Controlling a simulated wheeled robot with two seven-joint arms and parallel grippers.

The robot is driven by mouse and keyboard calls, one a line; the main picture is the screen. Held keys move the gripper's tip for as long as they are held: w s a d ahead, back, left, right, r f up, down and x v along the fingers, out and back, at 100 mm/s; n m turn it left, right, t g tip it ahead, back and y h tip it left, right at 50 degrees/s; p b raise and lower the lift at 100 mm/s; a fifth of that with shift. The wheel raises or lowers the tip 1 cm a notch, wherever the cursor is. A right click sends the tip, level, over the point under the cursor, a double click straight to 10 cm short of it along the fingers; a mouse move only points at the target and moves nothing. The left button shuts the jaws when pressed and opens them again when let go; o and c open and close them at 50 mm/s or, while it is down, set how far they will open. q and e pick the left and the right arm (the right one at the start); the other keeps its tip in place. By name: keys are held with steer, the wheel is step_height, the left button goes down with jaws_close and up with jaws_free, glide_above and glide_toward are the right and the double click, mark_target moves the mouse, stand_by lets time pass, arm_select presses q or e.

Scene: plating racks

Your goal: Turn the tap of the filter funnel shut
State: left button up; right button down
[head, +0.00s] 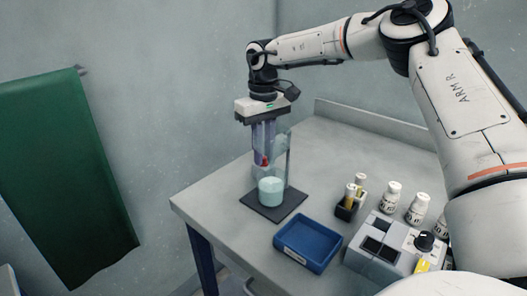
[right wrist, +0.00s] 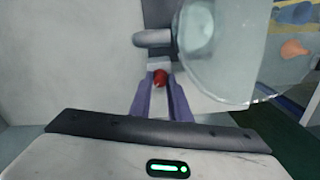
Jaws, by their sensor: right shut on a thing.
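The filter funnel stand holds a clear, glassy body (head: 281,160) above a cup of pale blue-green liquid (head: 271,190) on a dark square base (head: 288,207). In the right wrist view the glassy disc (right wrist: 225,55) fills the upper right. The tap is a small red knob (right wrist: 160,78), also just visible in the head view (head: 264,160). My right gripper (right wrist: 160,88) points down, with its two purple fingers closed on either side of the red tap. The fingers partly hide the tap, so its exact turn is hard to tell. My left gripper is not in view.
A blue tray (head: 308,243) lies in front of the stand. A small black rack (head: 347,209) with vials, white bottles (head: 391,196) and a grey device (head: 387,249) stand to the right. The table's left side is clear. A green cloth (head: 65,175) hangs at left.

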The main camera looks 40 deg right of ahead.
mark_target(264, 157)
steer(key=c, duration=1.7)
jaws_free()
steer(key=shift+o, duration=0.2)
step_height(264, 157, up, 10)
steer(key=shift+r, duration=0.2)
step_height(264, 157, down, 10)
steer(key=shift+f, duration=0.25)
steer(key=shift+r, duration=0.1)
